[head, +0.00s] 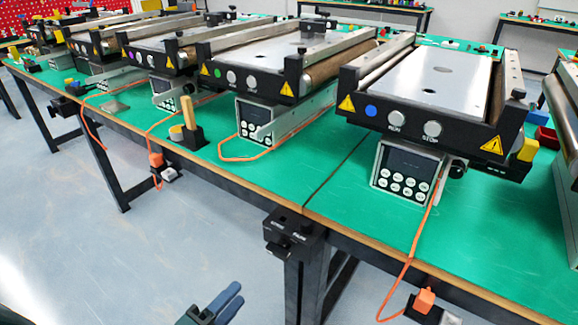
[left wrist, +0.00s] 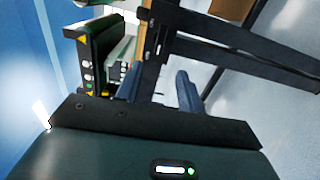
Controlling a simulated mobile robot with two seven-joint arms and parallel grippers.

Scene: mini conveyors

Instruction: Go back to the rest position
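My left gripper (head: 236,293) is low at the bottom of the head view, over the grey floor and in front of the green bench. Its two blue fingers also show in the left wrist view (left wrist: 159,76), with a gap between them and nothing held. The fingers are apart from the bench and conveyors. My right gripper is in neither view.
Mini conveyors (head: 372,108) stand in a row on the green bench (head: 280,185). Orange cables (head: 408,245) hang over its front edge. A dark bench leg (head: 300,275) stands right of my left gripper. The floor (head: 130,250) left of it is clear.

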